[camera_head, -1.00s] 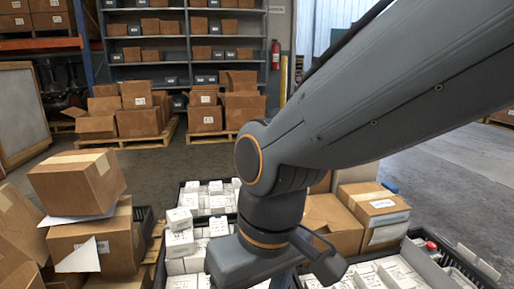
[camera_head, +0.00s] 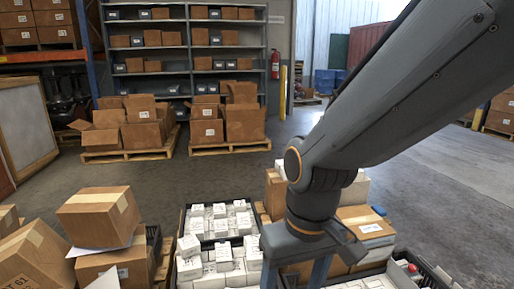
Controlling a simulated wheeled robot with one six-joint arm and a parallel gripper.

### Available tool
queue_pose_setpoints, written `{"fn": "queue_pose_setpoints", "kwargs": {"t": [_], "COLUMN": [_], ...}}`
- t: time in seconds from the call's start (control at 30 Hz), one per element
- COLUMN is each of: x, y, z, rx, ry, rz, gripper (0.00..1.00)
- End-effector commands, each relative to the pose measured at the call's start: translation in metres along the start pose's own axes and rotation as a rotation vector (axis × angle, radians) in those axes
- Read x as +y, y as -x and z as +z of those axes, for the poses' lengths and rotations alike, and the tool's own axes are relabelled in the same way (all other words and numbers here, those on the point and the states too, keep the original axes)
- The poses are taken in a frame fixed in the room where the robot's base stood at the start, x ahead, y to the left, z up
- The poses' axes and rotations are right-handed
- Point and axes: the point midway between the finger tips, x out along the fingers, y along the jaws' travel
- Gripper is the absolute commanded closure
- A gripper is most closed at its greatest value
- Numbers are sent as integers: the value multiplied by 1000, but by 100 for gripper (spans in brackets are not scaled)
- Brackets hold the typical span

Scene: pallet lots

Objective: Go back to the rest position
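My arm comes in from the upper right and bends down at its wrist joint. My gripper (camera_head: 296,274) hangs below the wrist at the lower middle, over the gap between the black crates. Two blue-grey fingers show apart from each other, but their tips are cut off by the bottom edge. I see nothing held in the part that shows.
A black crate (camera_head: 184,222) of white boxes stands left of my gripper, another crate (camera_head: 432,272) at lower right. Brown cartons (camera_head: 365,222) stand behind my wrist, stacked cartons (camera_head: 98,215) at left. Open floor (camera_head: 190,170) lies beyond, before pallets and shelves.

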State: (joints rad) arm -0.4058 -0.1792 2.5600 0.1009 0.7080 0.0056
Motion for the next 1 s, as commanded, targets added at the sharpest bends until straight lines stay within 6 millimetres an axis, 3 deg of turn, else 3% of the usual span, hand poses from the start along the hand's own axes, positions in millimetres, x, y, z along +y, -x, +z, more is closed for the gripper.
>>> {"fn": "queue_pose_setpoints", "kwargs": {"t": [0.03,0.7,1.0], "x": [5,82,102], "y": [19,146,175], "z": [4,39,54], "rx": [-3,-28,-36], "ry": [-22,-263,-327], "rz": [6,61,72], "gripper": [35,35,35]}}
